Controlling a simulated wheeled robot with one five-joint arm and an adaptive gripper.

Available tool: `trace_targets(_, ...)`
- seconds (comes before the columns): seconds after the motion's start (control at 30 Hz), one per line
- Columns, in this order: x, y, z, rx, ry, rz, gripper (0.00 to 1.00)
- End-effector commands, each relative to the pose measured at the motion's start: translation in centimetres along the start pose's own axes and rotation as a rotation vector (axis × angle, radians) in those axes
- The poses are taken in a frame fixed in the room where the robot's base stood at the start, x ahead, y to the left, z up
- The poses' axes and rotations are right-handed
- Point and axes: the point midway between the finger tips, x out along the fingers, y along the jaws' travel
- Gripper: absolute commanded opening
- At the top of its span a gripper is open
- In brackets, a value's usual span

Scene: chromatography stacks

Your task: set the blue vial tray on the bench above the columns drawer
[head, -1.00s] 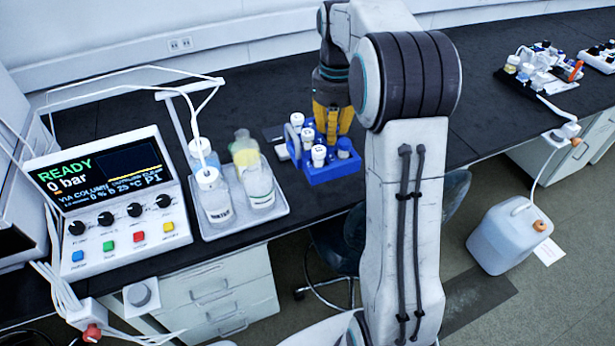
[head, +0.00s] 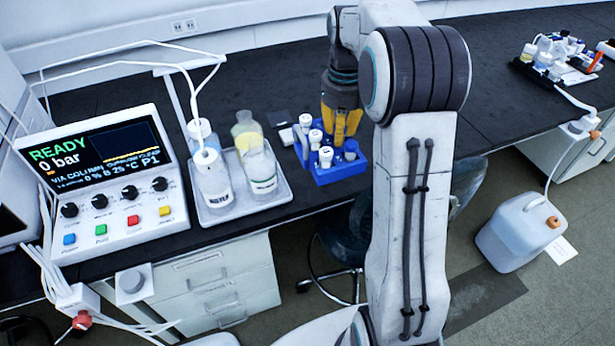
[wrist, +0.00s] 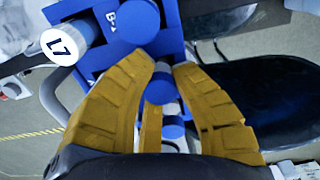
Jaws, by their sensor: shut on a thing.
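The blue vial tray (head: 345,173) holds several white-capped and blue-capped vials and is near the front edge of the black bench (head: 437,120). My gripper (head: 342,128) is shut on it, its yellow fingers at the tray's back side. In the wrist view, the fingers (wrist: 167,68) close around a blue part of the tray (wrist: 171,40), with a vial capped "L7" to the left. I cannot tell whether the tray touches the bench. A white drawer unit (head: 250,270) stands under the bench to the left; its labels are too small to read.
A grey tray (head: 283,190) with bottles stands left of the blue tray, beside the instrument panel (head: 100,228). A dark stool (head: 340,240) is below the bench edge. Another vial set (head: 540,62) is at the far right.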

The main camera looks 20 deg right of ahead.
Motion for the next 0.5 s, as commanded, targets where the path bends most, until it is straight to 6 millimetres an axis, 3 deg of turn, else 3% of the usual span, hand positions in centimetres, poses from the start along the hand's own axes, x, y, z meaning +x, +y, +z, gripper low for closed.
trace_targets(0.03,1.6,0.0,0.0,0.000,0.001,0.000,0.00)
trace_targets(0.2,4.2,0.0,0.0,0.000,0.000,0.000,0.00)
trace_targets(0.5,6.4,0.0,0.0,0.000,-0.001,0.000,0.00)
